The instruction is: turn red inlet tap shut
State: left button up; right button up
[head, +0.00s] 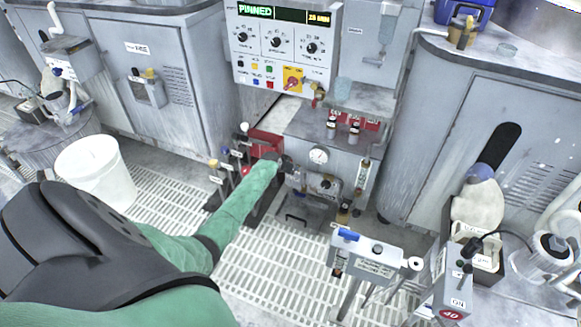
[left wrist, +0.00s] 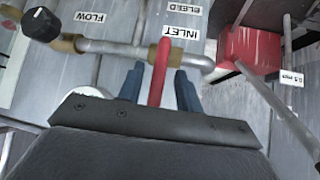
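The red inlet tap handle (left wrist: 160,72) shows in the left wrist view below the INLET label (left wrist: 181,32). It sits on a metal pipe (left wrist: 115,48) and, in this picture, lies across the pipe's line. My left gripper (left wrist: 160,88) has its two blue fingers on either side of the handle, with small gaps visible; its lower end is hidden behind my gripper body. In the head view my left gripper (head: 284,163) is at the left side of the grey unit with the gauge, and the tap cannot be made out there. My right gripper is not in view.
A black knob (left wrist: 41,24) by the FLOW label and a red block (left wrist: 248,50) flank the tap. In the head view, a gauge (head: 318,156), a control panel (head: 283,45), a white bucket (head: 95,172) and a small stand (head: 365,258) are nearby.

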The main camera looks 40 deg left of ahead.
pick_arm(q)
jog(key=shift+r, duration=0.1)
jog(key=shift+s+r, duration=0.25)
jog(key=shift+r, duration=0.1)
jog(key=p+v, duration=0.1)
jog(key=v, duration=0.6)
jog(key=shift+f, duration=0.1)
